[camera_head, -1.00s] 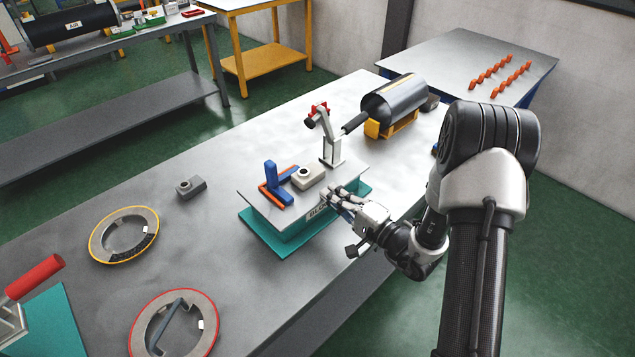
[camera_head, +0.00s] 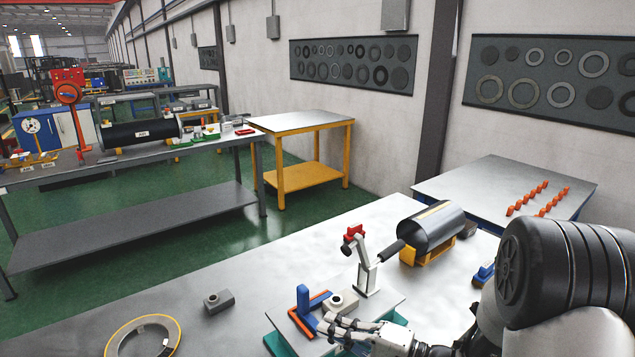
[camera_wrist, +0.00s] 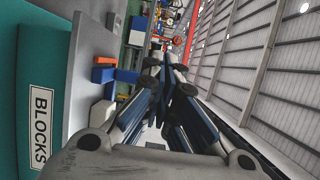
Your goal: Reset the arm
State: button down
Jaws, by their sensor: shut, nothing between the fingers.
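My gripper (camera_head: 335,328) is at the lower middle of the head view, beside the front edge of the fixture plate (camera_head: 385,312) on the grey table. In the wrist view my gripper (camera_wrist: 168,85) has its fingers drawn together with nothing between them. Close to the fingers in the head view are a blue and orange angled block (camera_head: 304,312) and a small beige block with a round top (camera_head: 341,302). The wrist view shows the teal side of the fixture (camera_wrist: 22,80) with its BLOCKS label (camera_wrist: 40,125).
A yellow-rimmed flange ring (camera_head: 143,338) and a small grey block (camera_head: 218,302) lie on the left. The table between them is clear.

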jog(key=s+a+r+n+g+h, duration=0.25)
jog(key=s+g, duration=0.25)
jog(key=s, duration=0.5)
jog(key=s+a+r+n+g+h, duration=0.2)
jog(key=s+n+g, duration=0.2)
jog(key=s, duration=0.6)
jog(key=s+d+r+t+h, duration=0.1)
jog(key=s+d+t+h, duration=0.1)
jog(key=d+h, duration=0.3)
jog(key=s+d+r+t+h, duration=0.2)
jog(key=d+h, duration=0.3)
jog(key=d, duration=0.5)
jog(key=shift+s+r+t, duration=0.15)
jog(key=shift+s+t, duration=0.25)
jog(key=shift+t, duration=0.1)
